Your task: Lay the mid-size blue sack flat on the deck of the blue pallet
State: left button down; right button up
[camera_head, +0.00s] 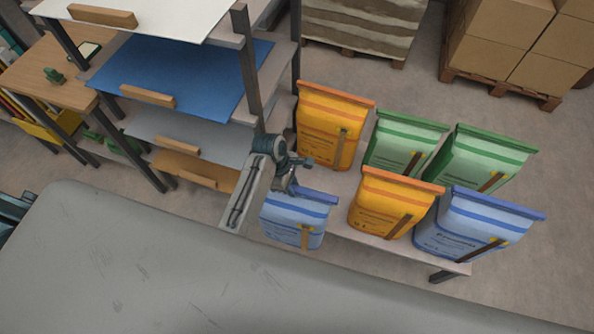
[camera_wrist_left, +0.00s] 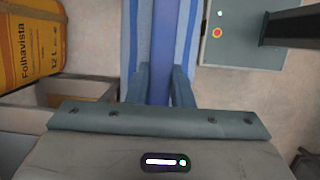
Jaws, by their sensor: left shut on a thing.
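A blue sack (camera_head: 293,218) with lighter stripes hangs upright below my left gripper (camera_head: 287,186), near the left end of the row of sacks. My left gripper is shut on its top seam. In the left wrist view the blue seam (camera_wrist_left: 165,40) runs between the two fingers (camera_wrist_left: 162,88). A larger-looking blue sack (camera_head: 470,225) stands at the right end of the bench. Whether the held sack's bottom touches the bench cannot be told. No blue pallet shows in either view. My right gripper is not in view.
Orange sacks (camera_head: 334,125) (camera_head: 393,203) and green sacks (camera_head: 404,145) (camera_head: 478,160) stand on the low bench (camera_head: 400,250). A shelf rack (camera_head: 250,65) is close left of my gripper. Pallets with boxes (camera_head: 505,45) stand behind, with free floor between.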

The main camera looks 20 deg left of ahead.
pick_arm(q)
jog(key=s, duration=1.1)
jog(key=shift+s+a, duration=0.2)
jog(key=shift+s, duration=0.2)
